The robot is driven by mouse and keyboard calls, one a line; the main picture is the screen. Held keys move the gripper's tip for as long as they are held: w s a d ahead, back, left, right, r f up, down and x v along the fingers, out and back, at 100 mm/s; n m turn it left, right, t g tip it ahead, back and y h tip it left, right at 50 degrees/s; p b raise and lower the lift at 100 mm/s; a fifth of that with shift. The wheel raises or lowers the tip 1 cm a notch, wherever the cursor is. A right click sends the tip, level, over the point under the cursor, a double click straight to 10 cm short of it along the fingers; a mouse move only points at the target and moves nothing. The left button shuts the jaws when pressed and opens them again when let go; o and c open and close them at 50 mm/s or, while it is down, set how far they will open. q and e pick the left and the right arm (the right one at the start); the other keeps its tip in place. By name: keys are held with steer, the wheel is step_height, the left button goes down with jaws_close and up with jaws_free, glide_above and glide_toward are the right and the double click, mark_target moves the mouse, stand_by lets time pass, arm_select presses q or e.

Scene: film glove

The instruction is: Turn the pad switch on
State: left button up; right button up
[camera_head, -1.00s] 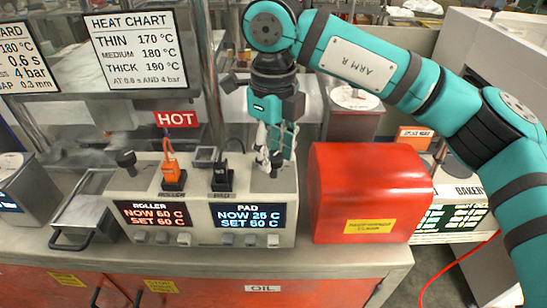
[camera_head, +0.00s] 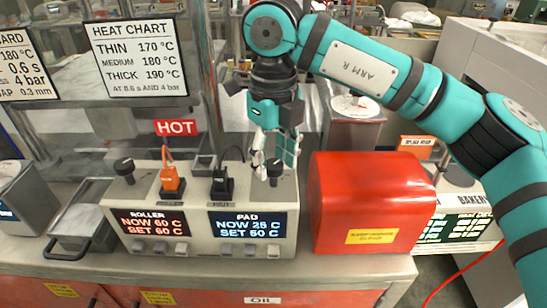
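The control box (camera_head: 197,246) stands on the counter. Its right display, marked PAD (camera_head: 247,225), reads NOW 25 C above a SET value. Above that display is a black switch (camera_head: 222,183), upright on the box top. An orange switch (camera_head: 172,182) sits above the ROLLER display (camera_head: 152,223). A black knob (camera_head: 274,171) is at the box's right end. My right gripper (camera_head: 275,162) points down over this knob, right of the black switch, its fingers apart; whether they touch the knob I cannot tell. My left gripper is not in view.
A red box (camera_head: 370,200) stands close on the right of the control box. A HOT sign (camera_head: 176,127) and the heat chart (camera_head: 137,58) are behind. A second knob (camera_head: 124,169) is at the box's left end. A metal tray (camera_head: 80,218) lies left.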

mark_target(274, 163)
steer(key=shift+o, duration=0.9)
step_height(274, 163, up, 12)
